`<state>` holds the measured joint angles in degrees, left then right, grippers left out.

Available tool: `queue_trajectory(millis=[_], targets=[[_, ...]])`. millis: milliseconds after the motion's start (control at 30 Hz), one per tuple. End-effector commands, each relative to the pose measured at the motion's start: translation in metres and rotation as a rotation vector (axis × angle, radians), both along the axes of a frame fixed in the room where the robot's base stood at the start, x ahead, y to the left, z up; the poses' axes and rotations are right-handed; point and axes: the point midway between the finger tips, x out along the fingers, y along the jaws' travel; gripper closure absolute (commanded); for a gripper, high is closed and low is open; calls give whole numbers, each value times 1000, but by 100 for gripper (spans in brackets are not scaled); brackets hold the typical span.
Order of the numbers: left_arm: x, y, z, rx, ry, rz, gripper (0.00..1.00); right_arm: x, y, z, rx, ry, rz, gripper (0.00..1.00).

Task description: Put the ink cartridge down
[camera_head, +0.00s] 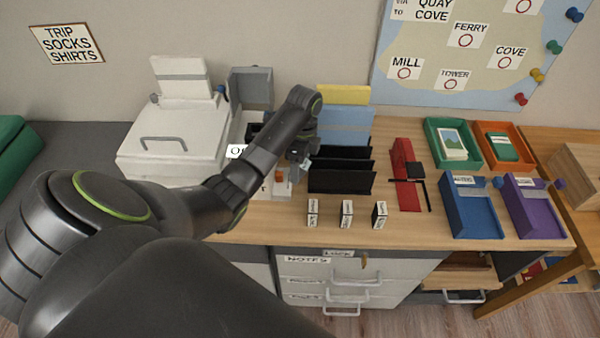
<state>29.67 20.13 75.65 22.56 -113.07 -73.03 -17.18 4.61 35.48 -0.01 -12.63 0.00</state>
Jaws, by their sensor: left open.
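My left arm reaches across the desk from the lower left. Its gripper (300,161) is open, low over the desk between the white printer (160,148) and the black file rack (340,181). A small white piece with an orange part (281,179) shows just below the gripper; I cannot tell if it is the ink cartridge or if the gripper touches it. Dark parts sit by the grey raised flap (251,88) behind my arm, partly hidden. No cartridge can be clearly made out. My right gripper is not in view.
Several small labelled blocks, one in the middle (346,214), stand along the desk's front. A red strip (404,185), a blue tray (472,212), a purple tray (534,211), a green tray (475,150) and an orange tray (523,159) fill the right side. Drawers lie below.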

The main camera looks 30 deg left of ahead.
Motion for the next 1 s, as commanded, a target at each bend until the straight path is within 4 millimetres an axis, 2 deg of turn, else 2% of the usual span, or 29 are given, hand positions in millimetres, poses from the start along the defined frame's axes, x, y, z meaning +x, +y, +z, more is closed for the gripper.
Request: queue_trajectory(millis=[267, 700, 1000], targets=[[0, 0, -6, 2, -3, -1, 36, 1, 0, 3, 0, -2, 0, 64], [0, 0, -5, 2, -3, -1, 89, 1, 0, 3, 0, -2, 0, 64], [0, 0, 0, 1, -5, -2, 89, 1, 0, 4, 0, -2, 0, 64]])
